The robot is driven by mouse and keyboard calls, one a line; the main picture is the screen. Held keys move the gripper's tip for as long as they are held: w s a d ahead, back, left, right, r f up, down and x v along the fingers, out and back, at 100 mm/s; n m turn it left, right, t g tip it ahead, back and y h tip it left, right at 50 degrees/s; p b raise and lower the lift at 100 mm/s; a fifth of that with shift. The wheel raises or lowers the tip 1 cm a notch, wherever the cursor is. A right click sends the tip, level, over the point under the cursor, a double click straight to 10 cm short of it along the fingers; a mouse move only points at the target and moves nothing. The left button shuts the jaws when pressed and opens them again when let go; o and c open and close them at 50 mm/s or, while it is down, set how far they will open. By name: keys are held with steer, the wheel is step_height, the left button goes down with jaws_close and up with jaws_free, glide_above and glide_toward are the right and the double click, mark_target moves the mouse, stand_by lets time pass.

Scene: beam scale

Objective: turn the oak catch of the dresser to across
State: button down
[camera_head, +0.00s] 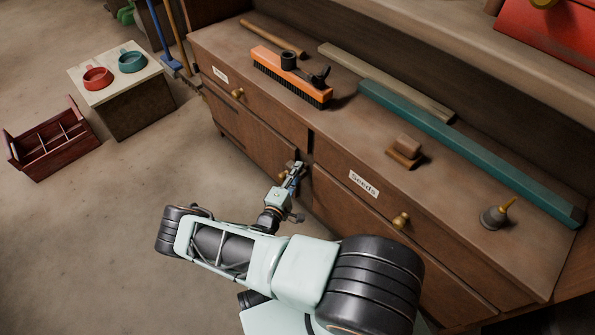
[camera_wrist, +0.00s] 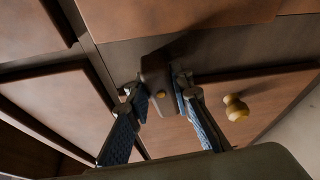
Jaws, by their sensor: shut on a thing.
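The oak catch (camera_wrist: 157,73) is a short dark brown block with a small brass pin at its middle. In the wrist view it lies lengthwise up the picture, between the two blue-padded fingers of my gripper (camera_wrist: 160,105), which is shut on it. It is mounted on the wooden front of the dresser (camera_head: 265,145). In the head view my gripper (camera_head: 296,172) is at the dresser front, near the upright between the left and right drawers. The catch cannot be made out there, behind my gripper.
Brass knobs stick out of the front, one (camera_wrist: 236,108) right of my gripper in the wrist view. On the dresser top lie an orange brush (camera_head: 290,78), a teal bar (camera_head: 470,150) and an oil can (camera_head: 496,216). A red crate (camera_head: 52,140) stands on open floor.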

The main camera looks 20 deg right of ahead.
steer(key=shift+m, duration=0.8)
steer(key=c, duration=2)
jaws_free()
steer(key=shift+a, duration=0.1)
steer(key=v, duration=0.7)
steer(key=shift+s+a+f, duration=0.15)
steer(key=shift+s+a, duration=0.05)
steer(key=shift+s, duration=0.05)
